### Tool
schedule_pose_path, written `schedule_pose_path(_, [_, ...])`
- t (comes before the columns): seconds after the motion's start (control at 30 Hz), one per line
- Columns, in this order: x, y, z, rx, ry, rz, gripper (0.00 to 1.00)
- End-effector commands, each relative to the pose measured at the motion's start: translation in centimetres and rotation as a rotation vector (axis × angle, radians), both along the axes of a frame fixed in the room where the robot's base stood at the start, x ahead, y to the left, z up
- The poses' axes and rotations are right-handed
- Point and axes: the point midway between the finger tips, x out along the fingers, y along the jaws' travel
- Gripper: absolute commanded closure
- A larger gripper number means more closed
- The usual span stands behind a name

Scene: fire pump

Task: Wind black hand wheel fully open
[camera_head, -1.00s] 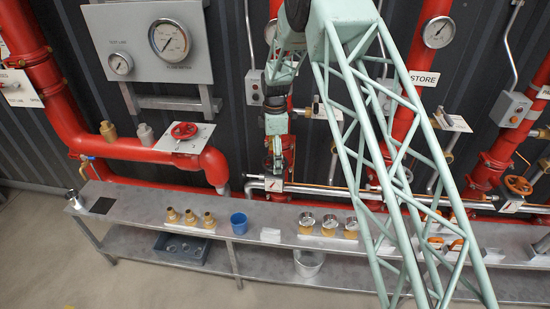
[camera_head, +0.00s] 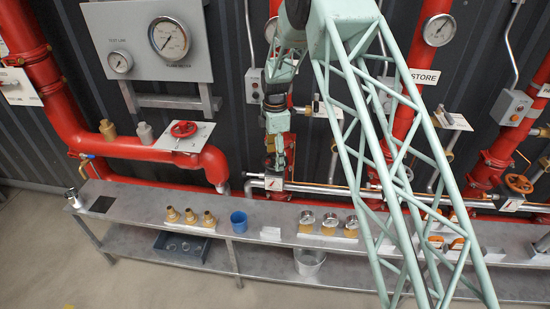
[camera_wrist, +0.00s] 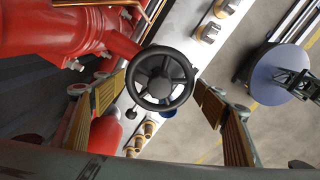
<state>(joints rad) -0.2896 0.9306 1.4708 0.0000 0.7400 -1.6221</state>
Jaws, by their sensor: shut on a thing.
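The black hand wheel (camera_wrist: 160,78) shows in the wrist view, face-on, with a round hub and spokes. My gripper (camera_wrist: 161,86) has one finger on each side of it, the tips at the left and right of the rim. It is shut on the wheel. In the head view my gripper (camera_head: 275,153) points down in front of a red pipe, above the bench. The wheel cannot be made out there.
A steel bench (camera_head: 130,208) runs below, holding brass fittings (camera_head: 190,217), a blue cup (camera_head: 239,222) and gauges (camera_head: 329,222). A red hand wheel (camera_head: 183,129) is on the pipe to the left. An orange hand wheel (camera_head: 518,184) is at the right.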

Motion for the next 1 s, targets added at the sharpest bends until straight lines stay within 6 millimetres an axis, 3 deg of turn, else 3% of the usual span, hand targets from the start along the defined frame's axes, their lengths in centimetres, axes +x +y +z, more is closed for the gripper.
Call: schedule_pose_path(1.0, [-0.02,0.00,-0.05,0.000,0.001,0.535,0.47])
